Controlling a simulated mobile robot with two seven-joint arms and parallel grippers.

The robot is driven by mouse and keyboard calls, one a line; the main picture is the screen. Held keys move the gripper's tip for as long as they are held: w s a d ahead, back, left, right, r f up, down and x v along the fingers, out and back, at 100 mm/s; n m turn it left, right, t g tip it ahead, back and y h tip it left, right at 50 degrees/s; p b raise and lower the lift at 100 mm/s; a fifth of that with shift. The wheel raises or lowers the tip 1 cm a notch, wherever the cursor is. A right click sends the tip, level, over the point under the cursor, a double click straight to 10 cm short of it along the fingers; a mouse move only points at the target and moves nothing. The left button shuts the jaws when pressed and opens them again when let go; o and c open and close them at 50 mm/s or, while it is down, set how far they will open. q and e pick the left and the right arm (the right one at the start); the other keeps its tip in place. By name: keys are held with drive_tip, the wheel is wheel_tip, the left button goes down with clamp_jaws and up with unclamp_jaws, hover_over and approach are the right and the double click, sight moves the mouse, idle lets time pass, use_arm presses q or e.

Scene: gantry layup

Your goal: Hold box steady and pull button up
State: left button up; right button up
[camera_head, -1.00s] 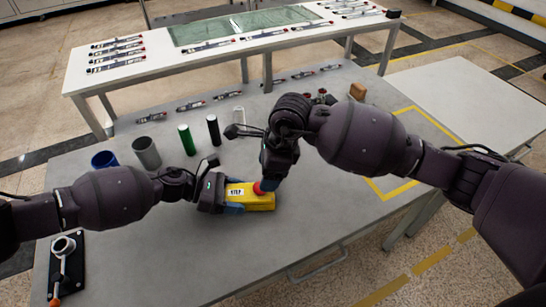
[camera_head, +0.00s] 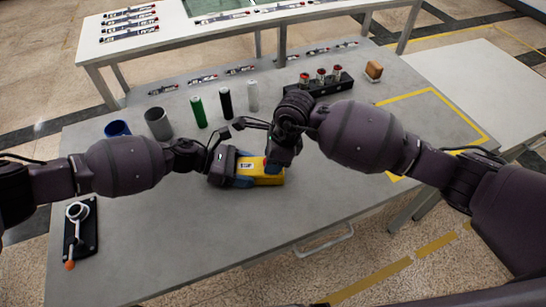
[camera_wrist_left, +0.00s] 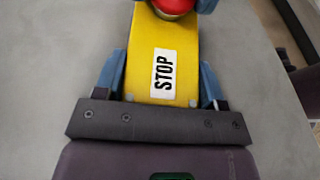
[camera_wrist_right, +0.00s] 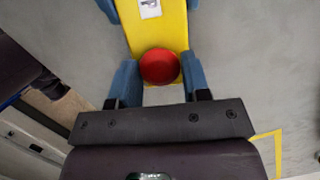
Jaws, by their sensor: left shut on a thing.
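The yellow box (camera_head: 268,181) lies on the grey table, with a white STOP label that reads clearly in the left wrist view (camera_wrist_left: 163,72). My left gripper (camera_head: 243,172) is shut on the box, with one blue finger along each side. The red button (camera_wrist_right: 160,66) sits at the box's other end; its edge also shows in the left wrist view (camera_wrist_left: 174,5).
Behind the box stand a blue cup (camera_head: 117,129), a grey cup (camera_head: 158,123), and green (camera_head: 198,111), black (camera_head: 226,103) and white (camera_head: 252,95) cylinders. A lever fixture (camera_head: 80,228) is at left, a black rack (camera_head: 320,85) behind. The front table is clear.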

drive_tip(key=c, duration=0.4)
drive_tip(key=shift+r, duration=0.25)
drive_tip(key=o, duration=1)
drive_tip(key=shift+c, duration=0.2)
drive_tip(key=v, duration=1.2)
